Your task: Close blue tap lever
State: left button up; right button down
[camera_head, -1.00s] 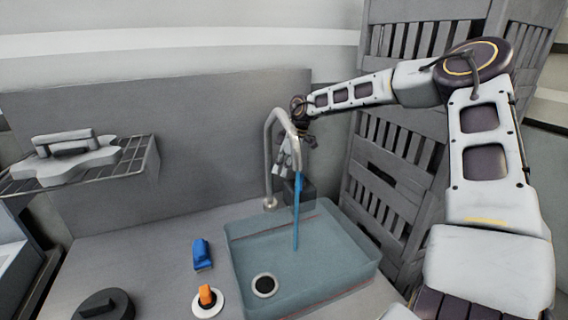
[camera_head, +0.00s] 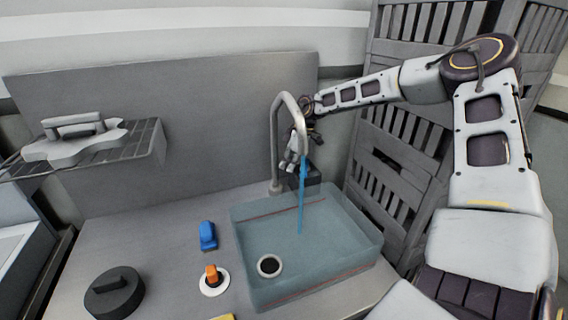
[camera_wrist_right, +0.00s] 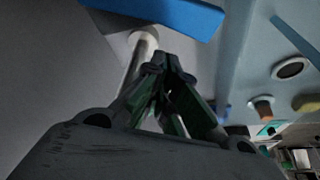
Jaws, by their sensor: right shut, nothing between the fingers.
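The curved grey tap (camera_head: 275,150) stands behind the sink, and a thin blue stream (camera_head: 301,205) runs from its spout into the basin. A wide blue bar (camera_wrist_right: 185,14), which looks like the lever, lies across the top of the right wrist view, close beyond the fingertips; contact cannot be told. In the head view I cannot clearly separate the lever from the tap, stream and gripper. My right gripper (camera_head: 291,164) is behind the spout, beside the tap's pipe. Its fingers (camera_wrist_right: 165,65) are shut and empty. My left gripper is not in view.
The translucent sink (camera_head: 345,255) has a dark drain (camera_head: 269,265). On the counter are a small blue object (camera_head: 207,235), an orange knob (camera_head: 211,273) and a black round lid (camera_head: 114,292). A wire rack (camera_head: 155,150) hangs left; grey slatted panels (camera_head: 395,150) stand right.

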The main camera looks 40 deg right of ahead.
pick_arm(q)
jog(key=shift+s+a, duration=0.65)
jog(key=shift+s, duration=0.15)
pick_arm(e)
jog(key=shift+s+d, duration=0.65)
jog(key=shift+s, duration=0.15)
pick_arm(q)
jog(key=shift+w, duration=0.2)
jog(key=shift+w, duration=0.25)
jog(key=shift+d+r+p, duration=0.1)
jog(key=shift+p, duration=0.25)
